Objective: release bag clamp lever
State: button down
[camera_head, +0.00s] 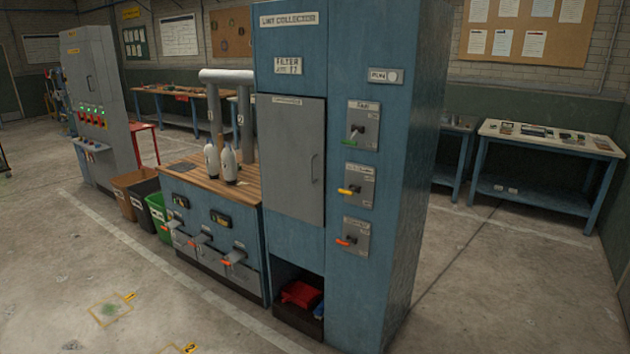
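A tall blue cabinet labelled LINT COLLECTOR (290,130) stands in the middle. Three grey lever plates are stacked on its right panel. The top plate has a green-tipped lever (353,142), the middle a yellow-tipped lever (349,191), and the bottom an orange-tipped lever (346,240). Their small labels are too blurred to tell which one is the bag clamp. More orange-tipped levers (233,258) stick out from the low blue unit (206,202) at left. My gripper is not in view.
Two white bottle-shaped items (229,164) stand on the low unit's wooden top. Brown, black and green bins (157,212) stand at its left. A red item (300,294) lies in the cabinet's bottom opening. A blue-legged table (550,138) stands at right.

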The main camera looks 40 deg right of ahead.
aim_at(349, 192)
jog(key=u, duration=0.45)
jog(key=i, duration=1.05)
jog(key=u, duration=0.15)
